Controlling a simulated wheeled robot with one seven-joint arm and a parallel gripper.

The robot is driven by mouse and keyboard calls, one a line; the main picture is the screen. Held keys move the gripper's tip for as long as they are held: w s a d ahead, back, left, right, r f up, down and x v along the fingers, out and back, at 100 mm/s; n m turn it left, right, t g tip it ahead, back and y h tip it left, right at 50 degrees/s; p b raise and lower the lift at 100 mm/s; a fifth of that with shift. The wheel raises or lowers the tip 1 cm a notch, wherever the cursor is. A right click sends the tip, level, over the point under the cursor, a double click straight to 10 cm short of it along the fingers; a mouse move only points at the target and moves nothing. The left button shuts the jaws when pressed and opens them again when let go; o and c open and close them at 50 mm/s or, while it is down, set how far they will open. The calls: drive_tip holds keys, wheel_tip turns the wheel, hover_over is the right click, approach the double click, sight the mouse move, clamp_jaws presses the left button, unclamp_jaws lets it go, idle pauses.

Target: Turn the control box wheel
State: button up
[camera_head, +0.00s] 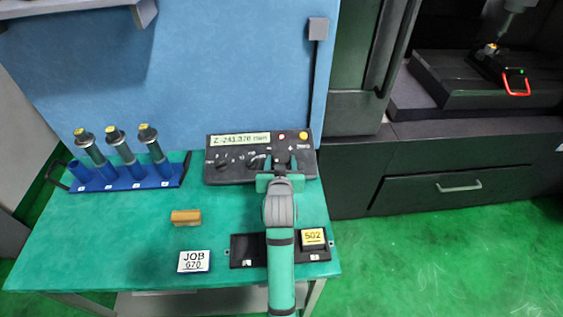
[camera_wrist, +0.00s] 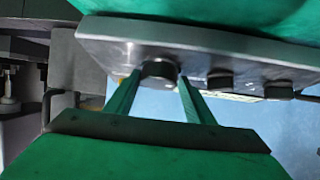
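The control box (camera_head: 232,172) is a dark box at the back of the green table, with a lit display reading about "Z -241.370 mm" and several dark knobs. My gripper (camera_head: 279,164) is at its front face, right of centre, and hides part of it. In the wrist view, the green fingers of my gripper (camera_wrist: 159,82) stand apart on either side of a round black knob, the wheel (camera_wrist: 158,70). Narrow gaps seem to show beside it; contact is not clear. Two more knobs (camera_wrist: 220,78) (camera_wrist: 278,90) lie to the right there.
A blue rack (camera_head: 125,181) with several cylindrical holders stands at the table's back left. A wooden block (camera_head: 186,218), a JOB 670 card (camera_head: 194,261) and a black tray (camera_head: 242,252) with a 502 block (camera_head: 313,237) lie in front. A dark machine (camera_head: 450,150) stands right.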

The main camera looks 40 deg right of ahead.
drive_tip(key=shift+d, duration=0.1)
drive_tip(key=shift+f+m+g+h, duration=0.1)
drive_tip(key=shift+m+g+h, duration=0.5)
drive_tip(key=shift+m, duration=0.5)
drive_tip(key=shift+m+g+h, duration=0.6)
drive_tip(key=shift+m+g, duration=0.5)
drive_tip(key=shift+m, duration=0.4)
drive_tip(key=shift+f, duration=0.1)
drive_tip(key=o, duration=0.9)
drive_tip(key=shift+w, duration=0.1)
drive_tip(key=shift+a+r, duration=0.25)
drive_tip(key=shift+a, duration=0.05)
drive_tip(key=v, duration=1)
drive_tip(key=shift+s+a, duration=0.1)
drive_tip(key=shift+s, duration=0.2)
